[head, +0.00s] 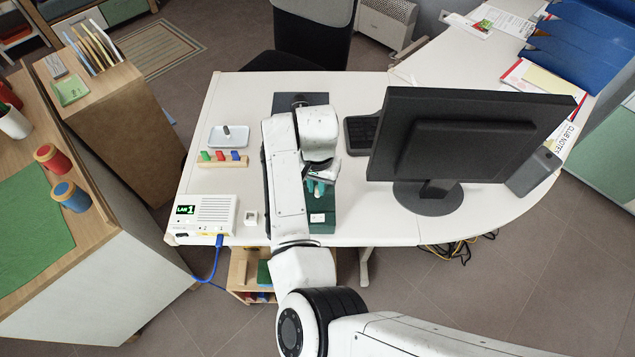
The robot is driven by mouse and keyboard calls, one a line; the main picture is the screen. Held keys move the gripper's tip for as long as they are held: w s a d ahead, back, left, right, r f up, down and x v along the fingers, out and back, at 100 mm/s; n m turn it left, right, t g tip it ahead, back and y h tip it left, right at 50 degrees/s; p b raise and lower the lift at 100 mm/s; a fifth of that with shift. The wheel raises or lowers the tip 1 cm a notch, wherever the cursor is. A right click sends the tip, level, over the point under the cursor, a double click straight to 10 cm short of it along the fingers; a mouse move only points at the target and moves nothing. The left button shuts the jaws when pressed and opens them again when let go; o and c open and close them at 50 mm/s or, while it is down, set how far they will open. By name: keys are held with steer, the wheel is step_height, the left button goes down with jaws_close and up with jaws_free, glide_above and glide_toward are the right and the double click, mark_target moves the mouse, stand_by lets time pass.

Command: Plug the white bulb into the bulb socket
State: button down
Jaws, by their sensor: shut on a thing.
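My gripper (317,188) is over the front of the white desk, its teal fingers pointing down. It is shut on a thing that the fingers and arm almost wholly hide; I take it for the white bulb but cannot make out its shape. Just below the fingers in the picture is a dark green base (322,226) with a small white patch on it. My arm hides part of this base. I cannot tell whether the held thing touches it.
A white box with a lit display (205,215) and blue cable stands at the desk's front left. A coloured-peg rack (222,160) and a white tray (229,146) lie behind it.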

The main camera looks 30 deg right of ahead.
steer(key=c, duration=1)
jaws_free()
steer(key=shift+c, duration=0.2)
step_height(320, 180, up, 11)
steer(key=shift+b, duration=0.4)
steer(key=shift+f, duration=0.1)
